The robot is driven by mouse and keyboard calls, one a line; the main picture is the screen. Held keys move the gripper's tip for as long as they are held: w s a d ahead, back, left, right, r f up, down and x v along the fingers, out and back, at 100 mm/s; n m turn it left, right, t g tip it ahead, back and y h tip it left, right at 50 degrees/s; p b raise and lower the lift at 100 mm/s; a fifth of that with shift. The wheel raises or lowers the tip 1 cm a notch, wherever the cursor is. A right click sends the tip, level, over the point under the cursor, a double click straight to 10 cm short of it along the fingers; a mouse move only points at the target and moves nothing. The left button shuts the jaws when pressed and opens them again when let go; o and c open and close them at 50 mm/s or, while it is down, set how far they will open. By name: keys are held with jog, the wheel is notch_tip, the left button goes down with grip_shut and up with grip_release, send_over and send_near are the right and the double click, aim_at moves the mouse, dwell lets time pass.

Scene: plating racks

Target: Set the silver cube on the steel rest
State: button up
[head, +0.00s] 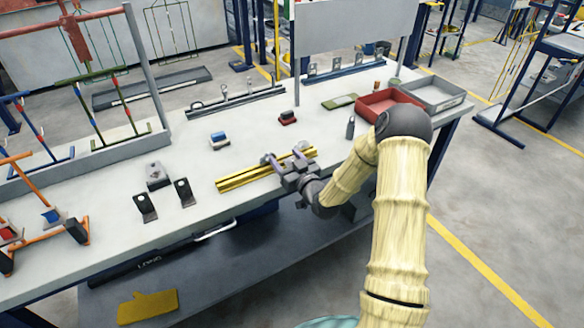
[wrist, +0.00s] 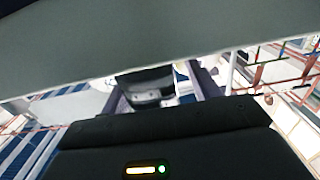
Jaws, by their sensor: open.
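A silver-grey block-like piece (head: 157,175) with a dark spot on its upper part stands on the left half of the bench, behind two black angle brackets. I cannot tell whether it is the silver cube, the steel rest, or both together. My gripper (head: 284,157) is open over the yellow rails at the middle of the bench, well to the right of that piece. In the wrist view my gripper's two purplish fingers (wrist: 162,88) stand apart. A dark shape with a pale patch (wrist: 145,85) shows between them; I cannot tell what it is, and nothing looks gripped.
Yellow rails (head: 245,178) lie under my gripper. The black brackets (head: 146,207) stand at the front left. A blue-and-white block (head: 219,140) and a red-and-black block (head: 288,117) sit farther back. A red tray (head: 366,106) is at the right. Hanging racks rise at the left.

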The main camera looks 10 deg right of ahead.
jog(key=shift+d, duration=0.1)
jog(key=shift+w+d, duration=0.1)
grip_shut()
jog(key=shift+r, duration=0.1)
notch_tip(320, 180, up, 10)
dwell(0.5)
dwell(0.6)
